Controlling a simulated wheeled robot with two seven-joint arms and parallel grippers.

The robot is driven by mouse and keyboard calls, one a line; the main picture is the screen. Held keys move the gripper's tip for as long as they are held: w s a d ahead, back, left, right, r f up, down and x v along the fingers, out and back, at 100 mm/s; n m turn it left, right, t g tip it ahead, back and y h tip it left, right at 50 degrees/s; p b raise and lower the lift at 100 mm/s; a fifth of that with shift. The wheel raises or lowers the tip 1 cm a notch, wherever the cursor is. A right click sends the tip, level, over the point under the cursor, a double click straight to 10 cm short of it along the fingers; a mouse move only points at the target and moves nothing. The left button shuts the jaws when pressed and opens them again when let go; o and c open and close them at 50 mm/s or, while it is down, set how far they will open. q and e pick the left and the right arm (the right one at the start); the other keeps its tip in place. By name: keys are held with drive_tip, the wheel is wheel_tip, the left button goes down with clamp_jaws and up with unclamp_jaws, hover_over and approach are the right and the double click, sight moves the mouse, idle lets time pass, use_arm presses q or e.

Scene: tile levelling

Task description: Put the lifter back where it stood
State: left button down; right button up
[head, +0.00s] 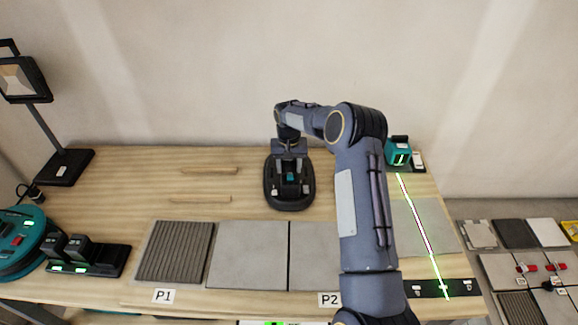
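The lifter (290,202) is a dark oval device with a teal part in its middle, near the centre of the workbench behind the tile row. My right gripper (290,171) points down over it, its two fingers at the lifter's upper middle. I cannot tell whether the fingers are closed on the handle or only stand on either side of it. The lifter looks level and at or close to the bench top; any small gap under it cannot be judged. My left gripper is not in view.
A ribbed tile (174,252) and plain grey tiles (248,255) line the bench front. Two thin wooden strips (209,170) lie left of the lifter. A teal laser level (398,153) stands right; a lamp (62,165) and charger (108,259) stand left. Bare bench (130,185) lies between.

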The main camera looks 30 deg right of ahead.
drive_tip(key=shift+s+f, duration=0.1)
drive_tip(key=shift+f, duration=0.05)
wheel_tip(320, 180, up, 8)
drive_tip(key=p, duration=0.4)
drive_tip(key=s+a+r+n+t+y, duration=0.15)
drive_tip(key=s+a+r, duration=0.25)
drive_tip(key=s+r, duration=0.55)
drive_tip(key=s+a+r+n+t, duration=0.1)
drive_tip(key=s+a+r+t, duration=0.15)
drive_tip(key=s+r, duration=0.65)
drive_tip(key=s+a+f+y, duration=0.1)
drive_tip(key=s+a, duration=0.4)
drive_tip(key=s, duration=0.4)
drive_tip(key=s+a+n+t+y, duration=0.1)
drive_tip(key=s+a, duration=0.4)
drive_tip(key=s, duration=0.4)
drive_tip(key=shift+s+f+t, duration=0.2)
drive_tip(key=shift+f+t, duration=0.1)
drive_tip(key=shift+f, duration=0.1)
